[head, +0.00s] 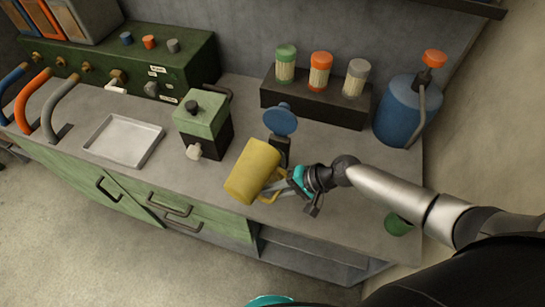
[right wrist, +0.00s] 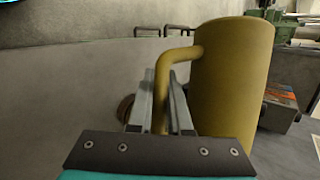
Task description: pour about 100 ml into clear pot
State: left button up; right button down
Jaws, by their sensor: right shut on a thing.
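A yellow jug (head: 252,171) with a side handle is held over the front part of the grey counter. My right gripper (head: 273,190) is shut on its handle. In the right wrist view the jug (right wrist: 230,85) stands about upright to the right of the grey fingers (right wrist: 163,105), which are around the handle (right wrist: 172,62). The inside of the jug and any liquid are not visible. I cannot make out a clear pot in either view. The fingers of my left gripper are not in view.
Behind the jug is a blue round-topped thing (head: 281,120). A green and black box (head: 204,125) and a white tray (head: 123,140) are to the left. A rack (head: 313,100) of capped jars and a blue pump bottle (head: 407,110) stand at the back right.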

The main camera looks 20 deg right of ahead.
jog(key=shift+d+r, duration=0.2)
jog(key=shift+r, duration=0.05)
jog(key=shift+s+r+m+y, duration=0.15)
jog(key=shift+r+m+y, duration=0.15)
jog(key=shift+y, duration=0.1)
jog(key=shift+s+a+f+n+h+p, duration=0.15)
jog(key=shift+s+f+n+h+p, duration=0.15)
jog(key=shift+s+n+h, duration=0.2)
jog(key=shift+s+a+f+n+h+p, duration=0.15)
jog(key=shift+s+f+n+h+p, duration=0.1)
jog(key=shift+s+n+h, duration=0.25)
jog(key=shift+w+f, duration=0.15)
jog(key=shift+f, duration=0.1)
jog(key=shift+s+f+n, duration=0.2)
jog(key=shift+f+n, duration=0.05)
jog(key=shift+n, duration=0.15)
